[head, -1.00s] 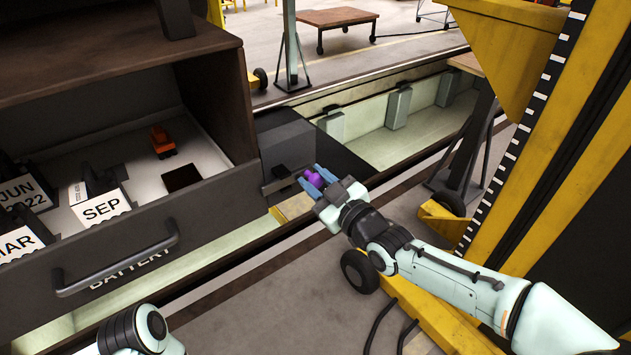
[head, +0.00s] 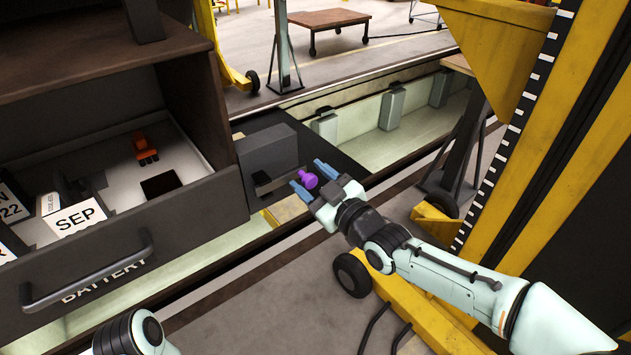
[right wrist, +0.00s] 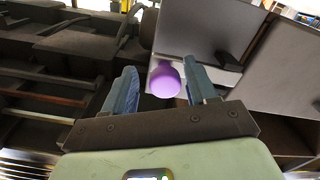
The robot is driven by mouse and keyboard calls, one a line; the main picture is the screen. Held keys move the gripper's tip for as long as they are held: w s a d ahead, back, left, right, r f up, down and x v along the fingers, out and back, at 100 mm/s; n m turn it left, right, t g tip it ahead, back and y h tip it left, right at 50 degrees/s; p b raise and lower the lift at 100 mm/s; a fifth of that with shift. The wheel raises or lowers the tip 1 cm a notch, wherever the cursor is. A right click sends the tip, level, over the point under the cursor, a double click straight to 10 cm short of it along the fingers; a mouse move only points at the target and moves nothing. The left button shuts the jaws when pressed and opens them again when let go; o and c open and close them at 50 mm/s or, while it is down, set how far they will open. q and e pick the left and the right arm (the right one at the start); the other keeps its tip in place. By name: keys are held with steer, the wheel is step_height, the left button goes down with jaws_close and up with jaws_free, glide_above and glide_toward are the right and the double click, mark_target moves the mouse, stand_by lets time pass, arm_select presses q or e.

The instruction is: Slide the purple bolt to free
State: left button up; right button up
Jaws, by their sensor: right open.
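The purple bolt (head: 308,180) sticks out beside a dark grey block (head: 268,152) at the right end of the battery drawer. In the right wrist view the round purple bolt head (right wrist: 165,80) lies between the fingers, closer to the right one. My right gripper (head: 313,177) is open around the bolt, with its blue fingers apart on either side. In the right wrist view the gripper (right wrist: 160,90) shows a gap between the left finger and the bolt. Part of my left arm shows at the bottom left of the head view; its gripper is out of frame.
A yellow post with a black-and-white scale (head: 520,130) stands at the right. A long pit channel (head: 385,132) runs behind. A wheeled cart (head: 328,20) stands at the back.

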steer(key=v, duration=1.3)
steer(key=shift+d, duration=0.2)
steer(key=shift+s, duration=0.15)
